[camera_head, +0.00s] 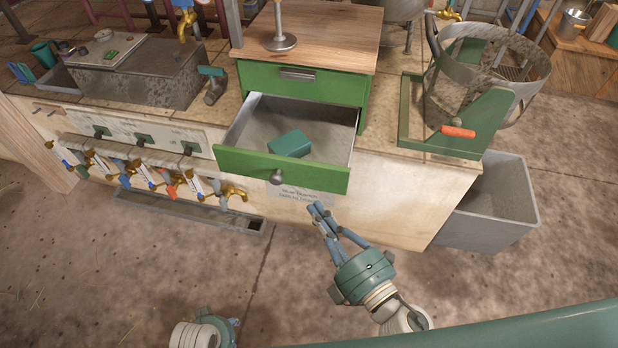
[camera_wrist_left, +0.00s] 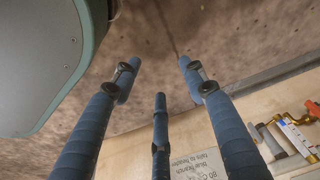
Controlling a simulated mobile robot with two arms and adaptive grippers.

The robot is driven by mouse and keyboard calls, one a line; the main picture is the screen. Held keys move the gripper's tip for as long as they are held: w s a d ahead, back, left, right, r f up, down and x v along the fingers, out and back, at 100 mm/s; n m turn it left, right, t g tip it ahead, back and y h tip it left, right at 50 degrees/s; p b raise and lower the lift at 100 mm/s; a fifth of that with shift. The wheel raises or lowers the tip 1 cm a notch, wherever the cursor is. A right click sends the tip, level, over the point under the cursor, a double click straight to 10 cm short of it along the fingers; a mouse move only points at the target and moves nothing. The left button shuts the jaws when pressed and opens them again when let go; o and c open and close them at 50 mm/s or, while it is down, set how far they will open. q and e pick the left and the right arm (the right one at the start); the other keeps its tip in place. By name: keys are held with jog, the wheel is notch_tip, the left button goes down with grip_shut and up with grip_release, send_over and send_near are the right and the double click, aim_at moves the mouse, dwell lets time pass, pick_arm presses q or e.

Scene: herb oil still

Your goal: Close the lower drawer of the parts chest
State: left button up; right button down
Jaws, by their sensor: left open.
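The wooden-topped parts chest (camera_head: 360,62) stands on the bench. Its lower drawer (camera_head: 235,162) is pulled well out, with a green front, a round knob and a teal block (camera_head: 290,144) inside. The upper drawer (camera_head: 300,80) is shut. My right gripper (camera_head: 325,213) is in front of the bench, its fingers toward the label below the drawer front; the finger spread is unclear. My left gripper (camera_head: 214,328) is at the bottom edge, its fingers hidden there. In the left wrist view its fingers (camera_wrist_left: 160,72) are spread, empty, over the floor. The drawer is out of that view.
Several valves (camera_head: 145,177) line the bench front at left, above a floor trough (camera_head: 190,211); they also show in the left wrist view (camera_wrist_left: 290,135). A label (camera_head: 300,193) is on the bench front. A grey bin (camera_head: 497,205) stands at right. Floor before the bench is clear.

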aim_at(297, 165)
pick_arm(q)
jog(key=shift+s+a+f+p, duration=0.1)
jog(key=shift+s+f+p, duration=0.1)
jog(key=shift+s+f, duration=0.45)
jog(key=shift+s+f+p, duration=0.2)
jog(key=shift+s+f, duration=0.15)
jog(key=shift+f, duration=0.65)
jog(key=shift+s+a+f+p, duration=0.1)
jog(key=shift+s+f+p, duration=0.1)
jog(key=shift+s+f, duration=0.45)
pick_arm(e)
jog(key=shift+w+a, duration=0.25)
jog(key=shift+w, duration=1.25)
jog(key=shift+w+a, duration=0.2)
jog(key=shift+w, duration=1.35)
jog(key=shift+w+a, duration=0.25)
jog(key=shift+w, duration=1.25)
pick_arm(q)
jog(key=shift+w+f, duration=0.15)
